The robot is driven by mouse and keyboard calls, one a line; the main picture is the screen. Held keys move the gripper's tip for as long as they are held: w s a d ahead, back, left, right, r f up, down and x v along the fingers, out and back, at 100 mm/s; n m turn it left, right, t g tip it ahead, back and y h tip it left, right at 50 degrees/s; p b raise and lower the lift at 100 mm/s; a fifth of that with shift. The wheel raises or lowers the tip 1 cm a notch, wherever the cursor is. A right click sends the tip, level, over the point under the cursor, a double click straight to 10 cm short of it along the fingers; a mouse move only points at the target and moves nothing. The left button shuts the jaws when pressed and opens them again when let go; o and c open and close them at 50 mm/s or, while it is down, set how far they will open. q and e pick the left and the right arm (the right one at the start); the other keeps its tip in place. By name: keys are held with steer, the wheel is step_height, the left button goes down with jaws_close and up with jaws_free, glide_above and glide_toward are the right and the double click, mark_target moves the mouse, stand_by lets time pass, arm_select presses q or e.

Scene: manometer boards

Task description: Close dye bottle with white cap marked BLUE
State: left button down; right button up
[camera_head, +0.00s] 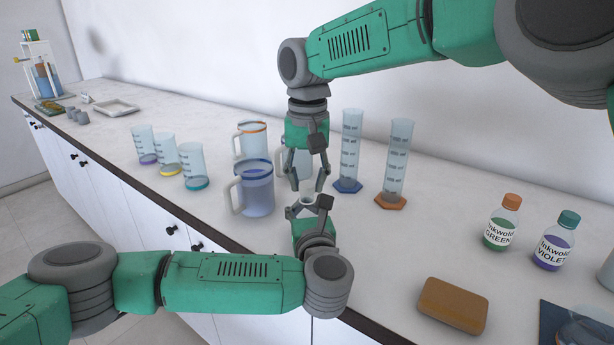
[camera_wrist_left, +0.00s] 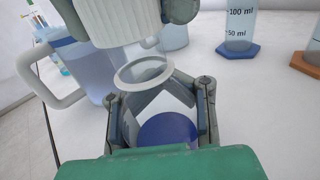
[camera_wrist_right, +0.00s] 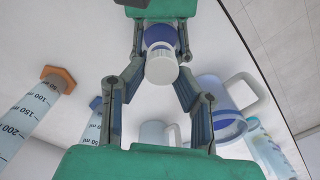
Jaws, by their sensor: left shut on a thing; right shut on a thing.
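My left gripper (camera_head: 308,210) is shut on the dye bottle (camera_wrist_left: 165,105), a clear bottle with blue dye inside and a pale open neck ring facing up. My right gripper (camera_head: 309,187) comes down from above and is shut on the white cap (camera_wrist_right: 161,68). In the left wrist view the ribbed white cap (camera_wrist_left: 122,20) hangs just above the bottle neck, seemingly apart from it. The bottle also shows behind the cap in the right wrist view (camera_wrist_right: 158,33). No BLUE marking is readable.
A blue-filled jug (camera_head: 257,190) stands close to the left of the grippers. An orange-rimmed jug (camera_head: 252,140) and two cylinders (camera_head: 350,145) (camera_head: 397,155) stand behind. GREEN (camera_head: 502,222) and VIOLET (camera_head: 556,240) bottles and a brown block (camera_head: 453,305) are at right.

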steer(key=shift+f, duration=0.6)
stand_by(0.4)
steer(key=m, duration=0.6)
steer(key=shift+s+d+m, duration=0.1)
steer(key=shift+d+m, duration=0.05)
steer(key=shift+m, duration=0.15)
steer(key=o, duration=0.7)
